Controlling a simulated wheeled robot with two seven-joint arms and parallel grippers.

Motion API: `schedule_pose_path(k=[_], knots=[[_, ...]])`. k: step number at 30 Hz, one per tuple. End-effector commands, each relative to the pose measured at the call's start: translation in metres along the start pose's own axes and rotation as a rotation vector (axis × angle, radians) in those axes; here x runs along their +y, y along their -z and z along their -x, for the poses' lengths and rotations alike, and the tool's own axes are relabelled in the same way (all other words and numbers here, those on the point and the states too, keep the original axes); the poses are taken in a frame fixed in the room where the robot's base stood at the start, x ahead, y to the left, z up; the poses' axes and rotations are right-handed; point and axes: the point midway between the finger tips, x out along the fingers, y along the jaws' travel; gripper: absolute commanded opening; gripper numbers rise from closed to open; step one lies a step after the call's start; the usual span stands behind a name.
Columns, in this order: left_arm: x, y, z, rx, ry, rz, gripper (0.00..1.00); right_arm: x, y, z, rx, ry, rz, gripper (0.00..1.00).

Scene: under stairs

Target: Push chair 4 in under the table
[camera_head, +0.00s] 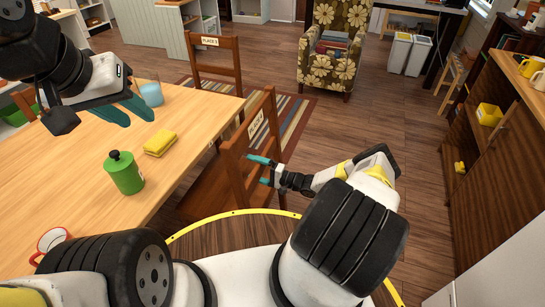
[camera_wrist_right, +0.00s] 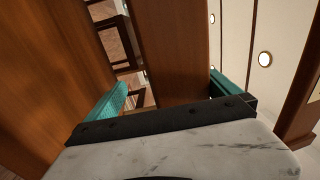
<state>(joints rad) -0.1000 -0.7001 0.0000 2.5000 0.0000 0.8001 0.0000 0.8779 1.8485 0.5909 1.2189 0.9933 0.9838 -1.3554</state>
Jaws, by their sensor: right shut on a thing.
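A wooden chair (camera_head: 235,158) with a "PLACE" label on its back stands at the table's right side; its number is too small to read surely, but it appears to be chair 4. Its seat is partly hidden by the table (camera_head: 75,190). My right gripper (camera_head: 264,171) is shut on an upright of this chair's back. In the right wrist view a brown wooden post (camera_wrist_right: 175,50) stands between the teal fingers (camera_wrist_right: 165,95). My left gripper (camera_head: 124,111) hangs over the table, open and empty, its teal fingers apart.
A green canister (camera_head: 124,173), yellow sponge (camera_head: 160,143), blue cup (camera_head: 151,94) and red-and-white mug (camera_head: 54,240) are on the table. Another labelled chair (camera_head: 217,62) stands beyond. A flowered armchair (camera_head: 330,50) is farther back. The floor right of the chair is clear up to the shelves (camera_head: 480,150).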

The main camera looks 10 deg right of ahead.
Motion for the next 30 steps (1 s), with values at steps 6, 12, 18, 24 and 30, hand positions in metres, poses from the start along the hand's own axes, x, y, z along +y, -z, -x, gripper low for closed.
schedule_pose_path(k=[6, 12, 18, 24, 30], knots=[[0.0, 0.0, 0.0, 0.0, 0.0, 0.0, 0.32, 0.0172, -0.0104, -0.0011, -0.008, -0.04, -0.014, 0.27], [0.0, 0.0, 0.0, 0.0, 0.0, 0.0, 0.32, 0.0173, -0.0107, -0.0012, -0.01, -0.04, -0.012, 0.26], [0.0, 0.0, 0.0, 0.0, 0.0, 0.0, 0.32, 0.0174, -0.0113, -0.0013, -0.01, -0.04, -0.012, 0.84], [0.0, 0.0, 0.0, 0.0, 0.0, 0.0, 0.32, 0.0151, -0.0096, -0.0018, -0.007, -0.035, -0.012, 0.84], [0.0, 0.0, 0.0, 0.0, 0.0, 0.0, 0.32, 0.0133, -0.0077, -0.0016, -0.004, -0.032, -0.012, 0.84]])
